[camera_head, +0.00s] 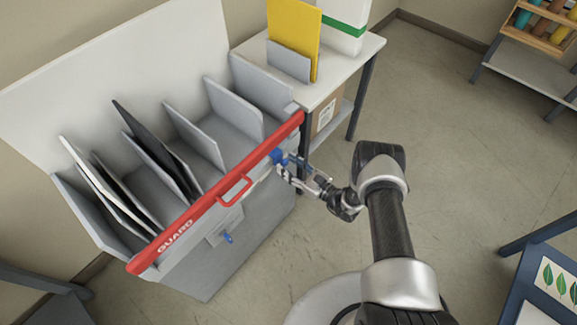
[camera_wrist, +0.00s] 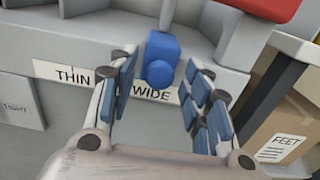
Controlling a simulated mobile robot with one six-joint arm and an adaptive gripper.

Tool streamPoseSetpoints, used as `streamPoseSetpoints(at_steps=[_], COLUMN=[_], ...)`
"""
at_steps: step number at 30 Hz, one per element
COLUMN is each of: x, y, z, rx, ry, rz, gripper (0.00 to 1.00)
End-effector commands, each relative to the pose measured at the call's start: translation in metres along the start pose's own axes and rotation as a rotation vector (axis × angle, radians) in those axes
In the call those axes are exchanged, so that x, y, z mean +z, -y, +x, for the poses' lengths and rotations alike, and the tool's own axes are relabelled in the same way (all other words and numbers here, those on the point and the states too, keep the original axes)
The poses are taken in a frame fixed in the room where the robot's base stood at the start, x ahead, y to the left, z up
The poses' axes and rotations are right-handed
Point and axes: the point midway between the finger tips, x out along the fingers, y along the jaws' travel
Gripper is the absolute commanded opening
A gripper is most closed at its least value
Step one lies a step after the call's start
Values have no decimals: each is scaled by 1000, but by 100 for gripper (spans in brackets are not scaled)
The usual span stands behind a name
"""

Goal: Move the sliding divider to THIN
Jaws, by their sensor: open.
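A blue knob (camera_wrist: 162,58) sits on the front ledge of the grey rack, with a grey upright behind it; I take it as the sliding divider's handle. A label (camera_wrist: 75,75) below reads THIN on the left and WIDE on the right. The knob is above the WIDE side. It also shows in the head view (camera_head: 277,156), near the rack's right front end. My gripper (camera_wrist: 161,76) is open, one finger on each side of the knob in the picture. I see no clear contact. In the head view my gripper (camera_head: 284,168) is at the rack's front.
A red GUARD bar (camera_head: 205,205) with a loop handle runs along the rack's front top. Another blue knob (camera_head: 228,238) is lower left. Dark and white panels stand in the left slots. A side table (camera_head: 335,75) holds a yellow board (camera_head: 293,35); a FEET box (camera_wrist: 285,130) is below.

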Motion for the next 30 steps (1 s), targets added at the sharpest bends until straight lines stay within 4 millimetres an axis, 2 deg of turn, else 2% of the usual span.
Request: streamPoseSetpoints(at_steps=[3, 11, 30], x=[0, 0, 0], y=[0, 0, 0], z=[6, 7, 7], rx=[0, -1, 0], ry=[0, 0, 0], rz=[1, 0, 0], gripper=[45, 45, 3])
